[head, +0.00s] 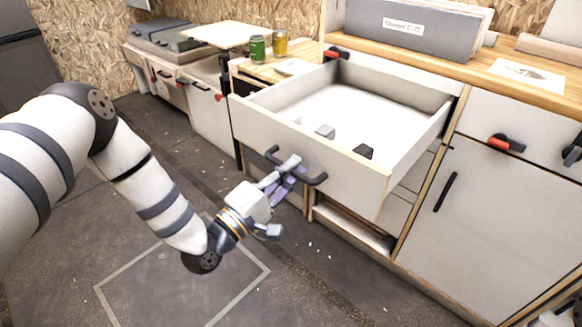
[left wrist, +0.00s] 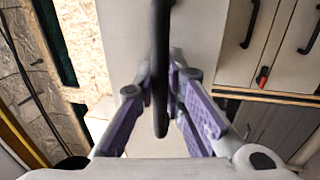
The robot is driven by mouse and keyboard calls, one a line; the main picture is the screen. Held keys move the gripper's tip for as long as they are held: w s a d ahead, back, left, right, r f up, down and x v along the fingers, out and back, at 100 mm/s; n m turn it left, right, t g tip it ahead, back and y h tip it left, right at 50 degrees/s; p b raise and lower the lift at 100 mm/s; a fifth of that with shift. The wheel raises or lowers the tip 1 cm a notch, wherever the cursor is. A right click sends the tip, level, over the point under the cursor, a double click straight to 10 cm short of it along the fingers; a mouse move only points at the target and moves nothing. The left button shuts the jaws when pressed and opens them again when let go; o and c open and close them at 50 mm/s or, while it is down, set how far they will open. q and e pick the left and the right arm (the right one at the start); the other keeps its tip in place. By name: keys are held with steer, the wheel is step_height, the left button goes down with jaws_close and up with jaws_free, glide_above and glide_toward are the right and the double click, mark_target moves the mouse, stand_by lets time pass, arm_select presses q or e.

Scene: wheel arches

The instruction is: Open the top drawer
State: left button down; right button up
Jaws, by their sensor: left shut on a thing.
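The top drawer (head: 290,155) is pulled well out of the cabinet in the head view, with its white inside showing. My right gripper is in neither view.
A wooden counter (head: 480,75) carries a grey box (head: 412,30). A green can (head: 257,48) and a yellow can (head: 280,43) stand left of the drawer. Closed cabinet doors (head: 480,215) are at the right. The floor (head: 330,285) before the drawer is clear.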

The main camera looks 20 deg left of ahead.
arm_select(q)
steer(key=c, duration=1.7)
jaws_free()
steer(key=shift+o, duration=0.2)
steer(key=v, duration=1.2)
